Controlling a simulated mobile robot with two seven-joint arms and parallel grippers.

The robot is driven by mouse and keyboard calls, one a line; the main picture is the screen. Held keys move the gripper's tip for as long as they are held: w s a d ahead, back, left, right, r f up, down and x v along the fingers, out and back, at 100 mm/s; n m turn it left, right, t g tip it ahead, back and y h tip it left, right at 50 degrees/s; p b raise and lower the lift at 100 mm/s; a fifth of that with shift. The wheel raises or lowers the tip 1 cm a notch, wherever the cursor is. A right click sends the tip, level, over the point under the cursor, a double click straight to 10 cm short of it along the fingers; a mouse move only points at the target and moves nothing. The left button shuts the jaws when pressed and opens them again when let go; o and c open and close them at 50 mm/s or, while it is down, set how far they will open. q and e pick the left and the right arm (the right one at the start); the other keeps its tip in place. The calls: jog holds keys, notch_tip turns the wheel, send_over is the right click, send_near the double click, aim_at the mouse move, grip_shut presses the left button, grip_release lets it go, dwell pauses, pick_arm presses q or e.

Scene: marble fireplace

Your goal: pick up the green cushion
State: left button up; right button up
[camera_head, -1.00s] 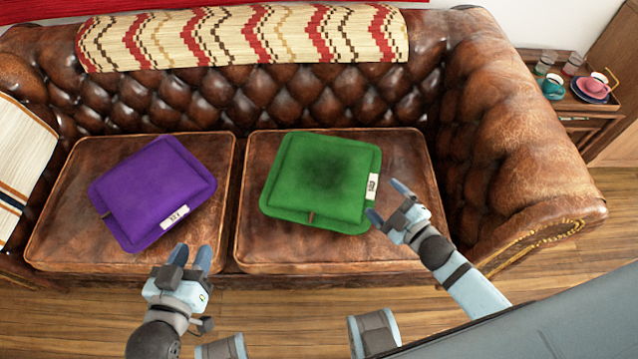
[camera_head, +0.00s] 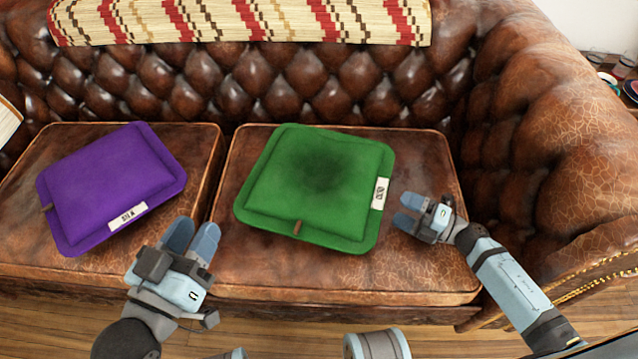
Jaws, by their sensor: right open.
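The green cushion (camera_head: 316,180) lies on the right seat of the brown leather sofa, with a white label on its right edge and a small brown tab on its front edge. My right gripper (camera_head: 404,210) is just right of the cushion, close to the label side, its fingers pointing left and apart with nothing between them. Whether a fingertip touches the cushion is hard to tell. My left gripper (camera_head: 192,238) is over the front of the sofa, between the two cushions, with its two fingers slightly apart and nothing seen between them.
A purple cushion (camera_head: 110,188) lies on the left seat. The sofa's right armrest (camera_head: 560,140) rises beside my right arm. A patterned woven throw (camera_head: 240,20) covers the backrest. Part of a side table with dishes (camera_head: 624,80) shows at the far right.

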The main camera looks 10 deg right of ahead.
aim_at(376, 203)
notch_tip(376, 203, down, 3)
jog(key=shift+w+r+b, duration=0.1)
jog(key=shift+b, duration=0.3)
jog(key=shift+w+a+r, duration=0.1)
jog(key=shift+w+a, duration=0.15)
jog(key=shift+a, duration=0.1)
jog(key=b+x, duration=0.1)
jog(key=x, duration=0.4)
jog(key=shift+w+a+b, duration=0.15)
jog(key=shift+b, duration=0.15)
jog(key=shift+w+a, duration=0.35)
jog(key=shift+a, duration=0.05)
pick_arm(q)
jog(key=shift+m+g, duration=0.4)
jog(key=shift+g, duration=0.5)
notch_tip(376, 203, down, 4)
jog(key=shift+d+f, duration=0.15)
pick_arm(e)
jog(key=shift+r, duration=0.1)
jog(key=c, duration=0.8)
jog(key=shift+c, duration=0.2)
